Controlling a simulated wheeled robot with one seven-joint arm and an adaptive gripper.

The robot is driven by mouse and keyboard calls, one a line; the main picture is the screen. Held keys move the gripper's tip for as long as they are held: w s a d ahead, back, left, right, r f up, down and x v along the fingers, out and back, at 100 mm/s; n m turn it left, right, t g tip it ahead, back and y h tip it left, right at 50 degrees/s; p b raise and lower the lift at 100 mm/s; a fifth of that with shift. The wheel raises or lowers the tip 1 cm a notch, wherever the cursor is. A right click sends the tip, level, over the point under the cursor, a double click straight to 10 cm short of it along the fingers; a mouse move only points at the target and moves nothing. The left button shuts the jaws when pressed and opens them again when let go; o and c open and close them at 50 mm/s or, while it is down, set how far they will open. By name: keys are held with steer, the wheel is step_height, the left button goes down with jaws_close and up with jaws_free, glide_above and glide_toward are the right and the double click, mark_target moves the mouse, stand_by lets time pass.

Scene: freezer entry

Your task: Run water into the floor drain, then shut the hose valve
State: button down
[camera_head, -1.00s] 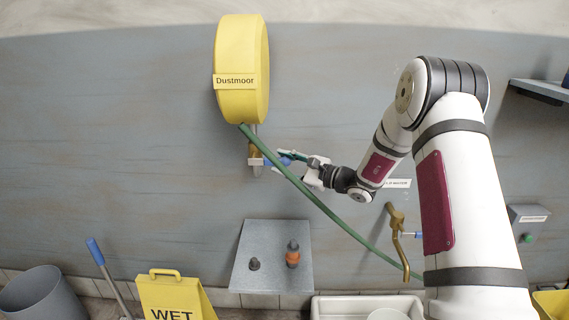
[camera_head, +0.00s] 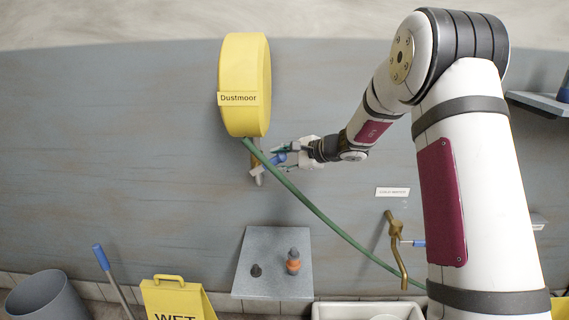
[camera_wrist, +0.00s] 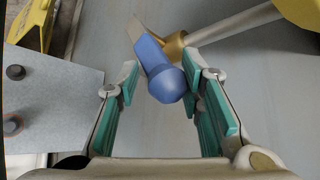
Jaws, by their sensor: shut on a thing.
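A yellow hose reel (camera_head: 244,85) labelled Dustmoor is on the wall. A brass valve (camera_head: 256,172) sits just below it; its blue lever (camera_head: 274,161) slants up to the right. In the wrist view the blue lever (camera_wrist: 160,72) lies between the fingertips. My gripper (camera_head: 287,155) is shut on the lever; its green-padded fingers also show in the wrist view (camera_wrist: 160,90). A green hose (camera_head: 320,213) runs from the reel down to the right, passing behind my arm. Its end is hidden. The floor drain and any running water are not visible.
A grey panel (camera_head: 262,283) below holds a dark nozzle (camera_head: 256,270) and an orange one (camera_head: 293,262). A yellow wet-floor sign (camera_head: 178,300) and grey bin (camera_head: 45,293) stand lower left.

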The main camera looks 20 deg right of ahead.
steer(key=shift+w+a+r+n+g+h+p, duration=0.2)
steer(key=shift+a+r+g+h+p, duration=0.1)
steer(key=shift+r+h+p, duration=0.35)
steer(key=shift+w+a+r+n+g+h+p, duration=0.25)
steer(key=shift+r+h+p, duration=0.2)
steer(key=shift+r+p, duration=0.25)
steer(key=shift+a, duration=0.1)
steer(key=c, duration=1.2)
jaws_free()
steer(key=shift+f, duration=0.15)
steer(key=shift+s, duration=0.15)
steer(key=shift+s+d+r, duration=0.2)
steer(key=shift+s+r, duration=0.05)
steer(key=v, duration=1.1)
